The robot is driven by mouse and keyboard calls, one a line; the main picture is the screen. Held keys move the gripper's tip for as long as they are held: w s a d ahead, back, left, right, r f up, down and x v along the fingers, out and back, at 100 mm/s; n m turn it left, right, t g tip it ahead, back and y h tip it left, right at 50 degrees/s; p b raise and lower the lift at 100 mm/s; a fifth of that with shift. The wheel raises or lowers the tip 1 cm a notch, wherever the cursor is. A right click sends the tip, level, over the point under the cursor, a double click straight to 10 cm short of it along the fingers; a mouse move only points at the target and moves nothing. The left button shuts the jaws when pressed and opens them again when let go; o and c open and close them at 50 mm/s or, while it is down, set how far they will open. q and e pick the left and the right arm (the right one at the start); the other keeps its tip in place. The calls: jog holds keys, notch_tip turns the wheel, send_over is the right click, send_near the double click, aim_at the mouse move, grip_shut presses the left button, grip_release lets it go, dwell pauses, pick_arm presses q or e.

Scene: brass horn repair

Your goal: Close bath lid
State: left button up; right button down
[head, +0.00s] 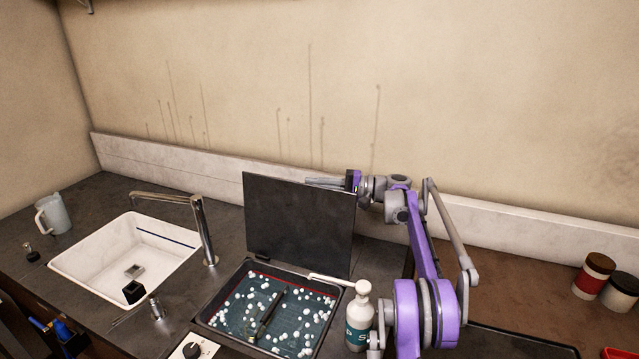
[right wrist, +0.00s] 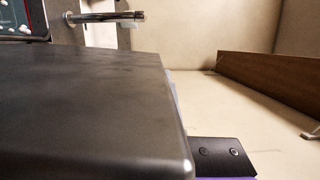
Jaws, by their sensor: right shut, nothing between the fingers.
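The bath lid (head: 298,225) is a flat dark panel standing open, nearly upright, at the back edge of the bath. The bath (head: 212,312) is a dark-rimmed basin of teal liquid with white balls floating on it and a dark rod-like object among them. My right gripper (head: 322,183) is shut and empty at the lid's top edge, towards its right corner, seemingly just behind it. I cannot tell whether it touches. In the right wrist view the lid (right wrist: 90,115) fills the left, with a dark finger (right wrist: 220,157) beside its edge. My left gripper is out of view.
A white pump bottle (head: 360,318) stands by the bath's right front, its spout reaching over the rim. A control box with a knob (head: 192,350) is in front. A white sink (head: 90,262) with a tall faucet (head: 205,235) lies left. The wall is close behind the lid.

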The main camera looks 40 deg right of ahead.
jog(key=s+a+f+n, duration=0.2)
jog(key=s+a+n, duration=0.1)
jog(key=a, duration=0.4)
jog(key=s+a+f+n+h, duration=0.1)
jog(key=s+a+f+n, duration=0.1)
jog(key=a, duration=0.5)
jog(key=s+a+f+n+g+h, duration=0.1)
jog(key=s+a+f+n, duration=0.2)
jog(key=s+a, duration=0.3)
jog(key=shift+s+a+n+b, duration=0.15)
jog(key=shift+a+n+b, duration=0.3)
jog(key=shift+a+n, duration=0.35)
